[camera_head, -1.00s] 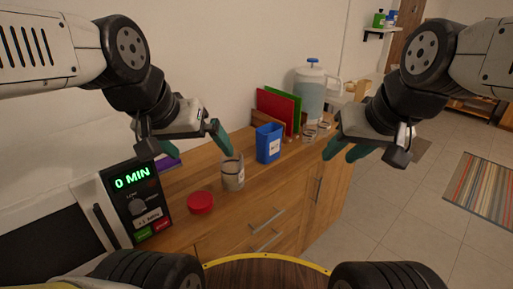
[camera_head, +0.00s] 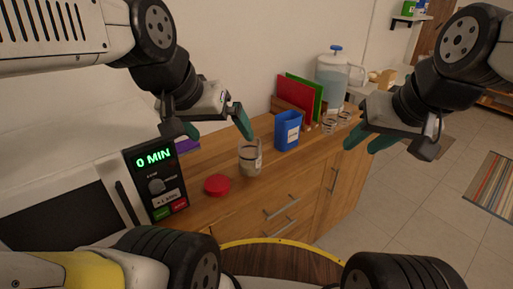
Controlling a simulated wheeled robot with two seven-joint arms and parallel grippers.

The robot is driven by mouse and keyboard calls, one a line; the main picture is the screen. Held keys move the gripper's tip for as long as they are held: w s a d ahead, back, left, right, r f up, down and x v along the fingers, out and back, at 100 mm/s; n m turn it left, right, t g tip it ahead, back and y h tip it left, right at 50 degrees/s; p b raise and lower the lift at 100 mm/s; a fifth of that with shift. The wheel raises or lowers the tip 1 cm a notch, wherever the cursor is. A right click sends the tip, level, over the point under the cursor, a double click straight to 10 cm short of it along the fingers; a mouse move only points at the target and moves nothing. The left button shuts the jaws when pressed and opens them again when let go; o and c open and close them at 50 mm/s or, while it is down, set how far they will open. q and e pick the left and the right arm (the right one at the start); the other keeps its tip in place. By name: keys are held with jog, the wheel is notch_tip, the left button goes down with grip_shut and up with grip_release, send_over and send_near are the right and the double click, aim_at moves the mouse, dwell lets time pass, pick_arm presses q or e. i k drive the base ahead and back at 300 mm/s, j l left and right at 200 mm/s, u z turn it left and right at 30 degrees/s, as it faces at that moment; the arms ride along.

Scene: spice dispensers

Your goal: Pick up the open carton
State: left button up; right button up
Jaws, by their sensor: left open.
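A blue open-topped carton (camera_head: 287,131) with a white label stands upright on the wooden counter, near the middle of the head view. My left gripper (camera_head: 215,130) is open and empty, above the counter to the left of the carton and apart from it. My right gripper (camera_head: 367,142) is to the right of the carton, with a gap showing between its teal fingers and nothing seen in it.
A glass jar (camera_head: 250,158) stands left of the carton, a red lid (camera_head: 217,185) beside it. Red and green boards (camera_head: 297,101), small glasses (camera_head: 329,124) and a pitcher (camera_head: 333,80) stand behind and right. A microwave (camera_head: 65,215) is at left.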

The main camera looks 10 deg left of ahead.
aim_at(287, 124)
jog(key=i+l+u, duration=0.4)
jog(key=i, duration=0.2)
jog(key=i+l, duration=0.15)
jog(key=l, duration=0.15)
